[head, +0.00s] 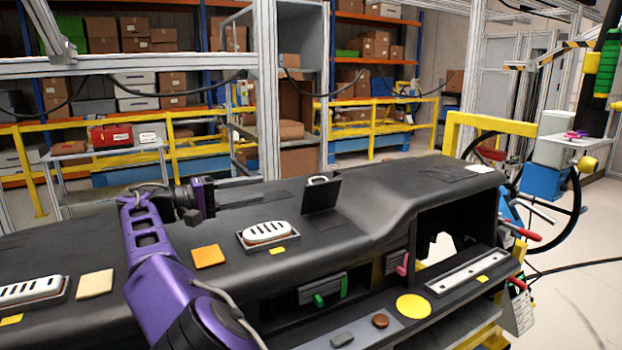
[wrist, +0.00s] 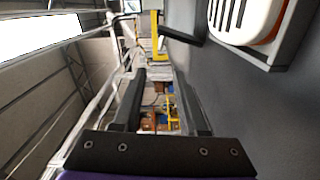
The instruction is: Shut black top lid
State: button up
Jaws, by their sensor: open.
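The black top lid (head: 322,196) stands open on top of the dashboard, tilted up from its hinge, with a small light ring or opening showing behind its upper left edge. It also shows as a dark bar jutting from the dashboard in the wrist view (wrist: 180,37). My gripper (head: 240,183) is above the dashboard's rear part, left of the lid and apart from it. In the wrist view my gripper (wrist: 160,75) has its two fingers spread with nothing between them, and the lid is ahead of them.
The black dashboard (head: 375,185) fills the foreground. A white vent (head: 267,232) sits in front of the lid, near an orange square (head: 208,256). A steering wheel (head: 570,205) and yellow bar (head: 490,122) are at the right. Shelving stands behind; the air between gripper and lid looks clear.

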aim_at(316, 178)
jog(key=x, duration=1.6)
jog(key=shift+w+d, duration=0.1)
jog(key=shift+c, duration=0.2)
grip_shut()
dwell(0.6)
